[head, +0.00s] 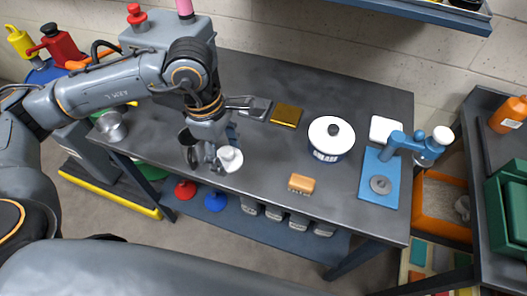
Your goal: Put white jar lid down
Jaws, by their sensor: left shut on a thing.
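My left gripper (214,160) reaches down over the left half of the grey table (255,190). It is shut on the white jar lid (232,161), a round white disc with a small pale knob. The lid is at or just above the tabletop near the front edge; I cannot tell whether it touches. The fingers hide its left side. My right gripper is not in view.
Bare tabletop lies between lid and brush. A metal cup (111,127) stands left.

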